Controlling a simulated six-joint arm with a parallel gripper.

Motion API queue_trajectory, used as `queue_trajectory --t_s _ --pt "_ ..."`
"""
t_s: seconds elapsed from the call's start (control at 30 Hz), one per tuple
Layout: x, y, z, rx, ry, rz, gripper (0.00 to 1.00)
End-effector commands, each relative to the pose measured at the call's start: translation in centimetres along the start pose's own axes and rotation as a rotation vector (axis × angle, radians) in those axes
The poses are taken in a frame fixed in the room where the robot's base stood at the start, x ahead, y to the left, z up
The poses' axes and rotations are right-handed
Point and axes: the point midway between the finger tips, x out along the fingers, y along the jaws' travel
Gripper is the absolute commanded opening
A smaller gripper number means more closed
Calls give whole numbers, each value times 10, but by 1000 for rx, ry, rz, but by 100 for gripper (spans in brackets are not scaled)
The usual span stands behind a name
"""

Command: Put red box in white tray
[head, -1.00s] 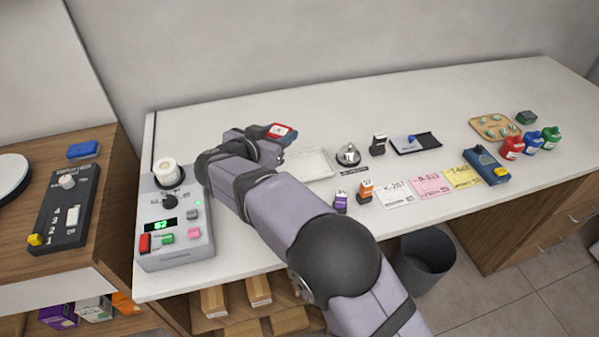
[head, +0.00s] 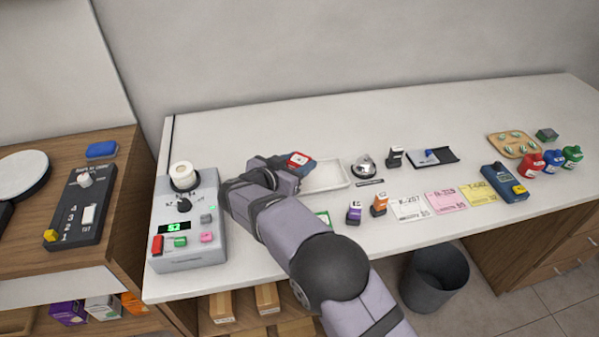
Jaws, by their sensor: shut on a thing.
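The red box (head: 299,159), with a white label on its top, is at the end of my gripper (head: 286,166). My gripper is shut on it, though the fingers are mostly hidden by my wrist. The white tray (head: 340,184) is a shallow rectangle on the counter, just right of the gripper. The box overlaps the tray's left end in the head view. I cannot tell its exact height above the counter or whether it is over the tray. My arm hides the tray's left part.
A silver bell (head: 364,167) stands right of the tray. Purple (head: 354,212) and orange (head: 379,204) small items stand in front of it. A grey control box (head: 190,225) is at the left. The counter behind the tray is clear.

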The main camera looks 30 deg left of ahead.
Motion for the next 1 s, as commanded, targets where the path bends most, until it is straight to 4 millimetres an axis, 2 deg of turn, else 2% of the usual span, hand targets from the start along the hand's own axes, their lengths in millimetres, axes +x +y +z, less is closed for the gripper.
queue_trajectory --t_s 0.17,0.5,0.9,0.93,0.97,1.0 --pt "2 0 4 -1 0 0 16" --pt "14 0 34 -1 -1 -1 16" --pt "16 0 38 0 -1 -1 16" --pt "16 0 38 0 -1 -1 41" --pt "16 0 38 0 -1 -1 46" --pt "16 0 38 0 -1 -1 46"
